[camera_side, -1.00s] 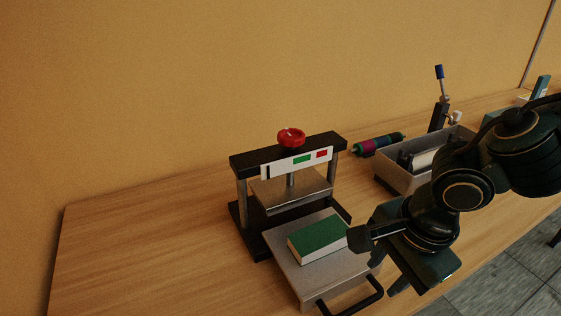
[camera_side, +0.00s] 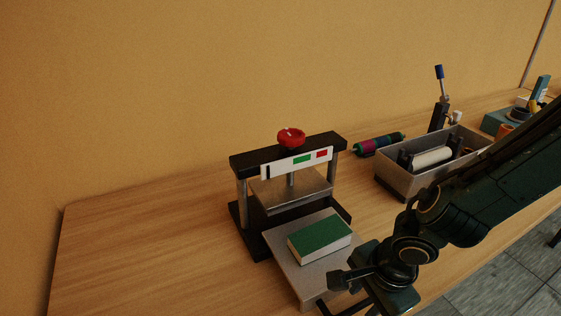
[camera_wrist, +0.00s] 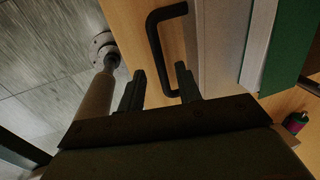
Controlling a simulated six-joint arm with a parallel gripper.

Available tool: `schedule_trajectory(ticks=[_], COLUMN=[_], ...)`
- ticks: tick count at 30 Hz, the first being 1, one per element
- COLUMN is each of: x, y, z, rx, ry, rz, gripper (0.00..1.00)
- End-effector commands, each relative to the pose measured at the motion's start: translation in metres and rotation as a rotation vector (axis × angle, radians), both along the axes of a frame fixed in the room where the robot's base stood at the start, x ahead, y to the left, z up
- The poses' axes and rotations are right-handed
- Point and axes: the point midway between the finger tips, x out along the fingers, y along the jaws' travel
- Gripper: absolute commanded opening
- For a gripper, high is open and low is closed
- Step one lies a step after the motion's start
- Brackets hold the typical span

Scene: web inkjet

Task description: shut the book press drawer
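The book press (camera_side: 262,165) stands on the bench with a black frame and a red knob. Its grey drawer (camera_side: 290,268) is pulled out toward the front, with a green book (camera_side: 322,236) lying on it. My gripper (camera_side: 352,296) is at the drawer's front right corner. Contact cannot be told.
A grey bin (camera_side: 400,184) with rollers stands to the right of the press. The bench (camera_side: 150,250) left of the press is clear. The bench's front edge is close to my arm.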

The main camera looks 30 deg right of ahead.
Motion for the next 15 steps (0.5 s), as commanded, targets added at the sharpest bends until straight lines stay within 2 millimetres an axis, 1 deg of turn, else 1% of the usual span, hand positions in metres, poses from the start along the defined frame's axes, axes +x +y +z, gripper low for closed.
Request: schedule_trajectory(ticks=[1, 6, 15], x=[0.001, 0.003, 0.004], y=[0.0, 0.0, 0.0], z=[-0.005, -0.016, -0.022], rx=[-0.002, -0.001, 0.0], ry=[0.002, 0.002, 0.0], rz=[0.0, 0.0, 0.0], gripper=[0.34, 0.34, 0.34])
